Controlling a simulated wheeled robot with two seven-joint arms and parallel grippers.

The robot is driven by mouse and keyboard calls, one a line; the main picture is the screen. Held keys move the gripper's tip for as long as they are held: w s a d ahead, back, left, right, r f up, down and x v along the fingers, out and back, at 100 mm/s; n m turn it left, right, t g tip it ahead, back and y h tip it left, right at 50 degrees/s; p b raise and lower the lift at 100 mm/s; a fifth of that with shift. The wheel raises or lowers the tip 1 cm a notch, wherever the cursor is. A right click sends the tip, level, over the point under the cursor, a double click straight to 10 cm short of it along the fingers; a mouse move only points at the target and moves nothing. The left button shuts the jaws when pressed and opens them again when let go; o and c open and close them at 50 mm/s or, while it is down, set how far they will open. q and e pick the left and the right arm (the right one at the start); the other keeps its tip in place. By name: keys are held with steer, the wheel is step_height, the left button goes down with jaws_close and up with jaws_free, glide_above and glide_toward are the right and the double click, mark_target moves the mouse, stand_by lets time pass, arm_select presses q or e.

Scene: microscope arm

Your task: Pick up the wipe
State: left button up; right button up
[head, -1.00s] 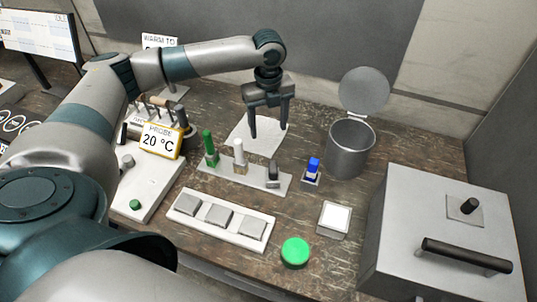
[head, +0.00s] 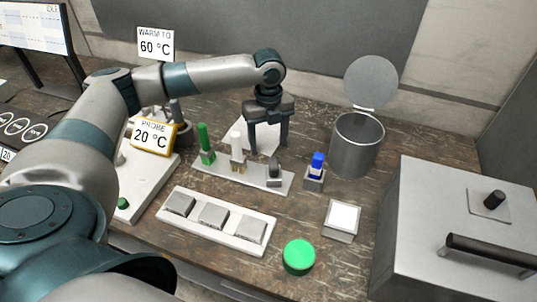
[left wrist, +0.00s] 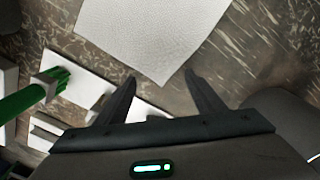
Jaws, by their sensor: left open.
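The wipe looks to be the white textured sheet (head: 240,132) lying flat on the bench. In the head view it is partly hidden behind my left gripper (head: 268,147). In the left wrist view the wipe (left wrist: 150,30) fills the top middle, with one corner pointing down between the fingertips. My left gripper (left wrist: 160,76) is open with nothing between its fingers. It points down near the front part of the wipe; its height above the bench is hard to tell. My right gripper is not in view.
A rack (head: 232,176) with a green tube (head: 205,138) stands just in front of the wipe. A metal bin (head: 356,146) with its lid raised and a blue-capped item (head: 317,165) stand to the right. A probe sign (head: 151,136) is at left. A grey box (head: 450,225) is at far right.

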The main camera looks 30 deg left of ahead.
arm_select(q)
steer(key=shift+f, duration=0.4)
steer(key=shift+f, duration=0.15)
jaws_close()
stand_by(0.5)
step_height(320, 180, up, 12)
steer(key=p, duration=1.4)
